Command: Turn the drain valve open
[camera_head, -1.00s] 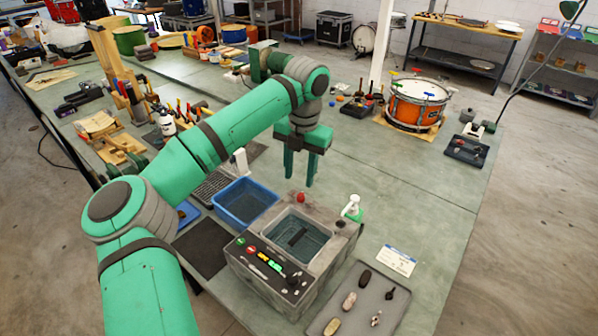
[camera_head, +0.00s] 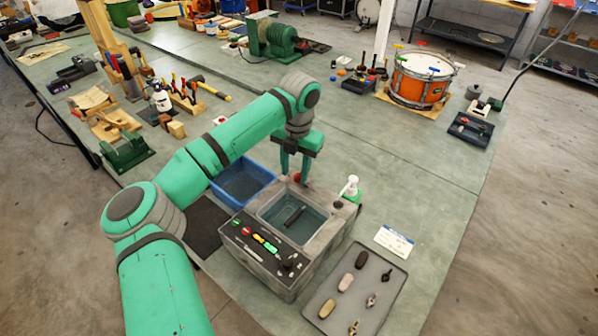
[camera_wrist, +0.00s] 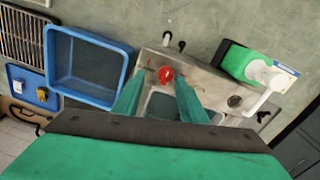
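A grey tank unit (camera_head: 322,243) with a water-filled basin stands on the bench, with buttons on its front panel. A small red knob (camera_head: 297,178), seemingly the drain valve, is at its back edge and also shows in the wrist view (camera_wrist: 166,74). My gripper (camera_head: 295,172) is at the back of the tank, pointing down. In the wrist view my gripper (camera_wrist: 160,78) is open, and the knob appears between the two fingertips, nearer the right one. I cannot tell whether a finger touches it.
A blue bin (camera_head: 240,186) stands close to the left of the tank. A pump bottle (camera_head: 350,188) with a green base is close on the right. A grey tray (camera_head: 342,312) with several small items lies at the front right.

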